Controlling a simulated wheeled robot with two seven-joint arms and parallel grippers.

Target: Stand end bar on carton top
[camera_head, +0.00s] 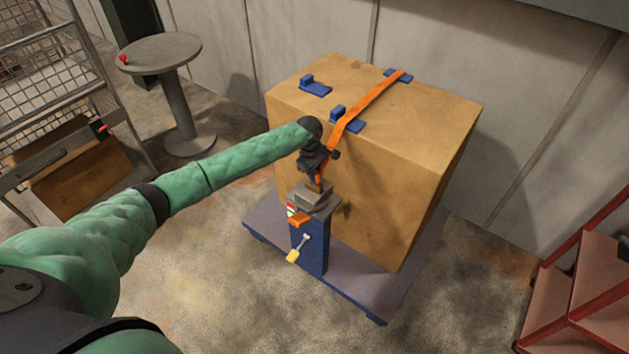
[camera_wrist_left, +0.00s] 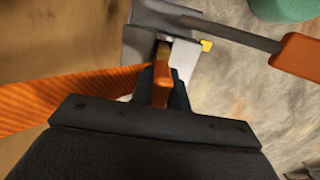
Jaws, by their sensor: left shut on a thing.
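The carton (camera_head: 395,190) is a large brown box with an orange strap (camera_head: 352,118) over its top. The strap crosses the front top edge and comes down near my left gripper (camera_head: 316,184). That gripper is low in front of the carton, just above the grey head of a blue post (camera_head: 310,250). In the left wrist view, its fingers (camera_wrist_left: 162,90) are shut on a small orange-brown piece, which looks like the end bar (camera_wrist_left: 161,82). The piece's far end meets the grey head (camera_wrist_left: 160,20); whether it is seated there is unclear. My right gripper is out of view.
Blue corner pieces (camera_head: 315,88) sit on the carton top, whose left and right areas are otherwise clear. The carton stands on a grey-blue dolly (camera_head: 365,285). A round table (camera_head: 160,50) and a wire cage cart (camera_head: 45,70) are left; a red shelf (camera_head: 575,290) is right.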

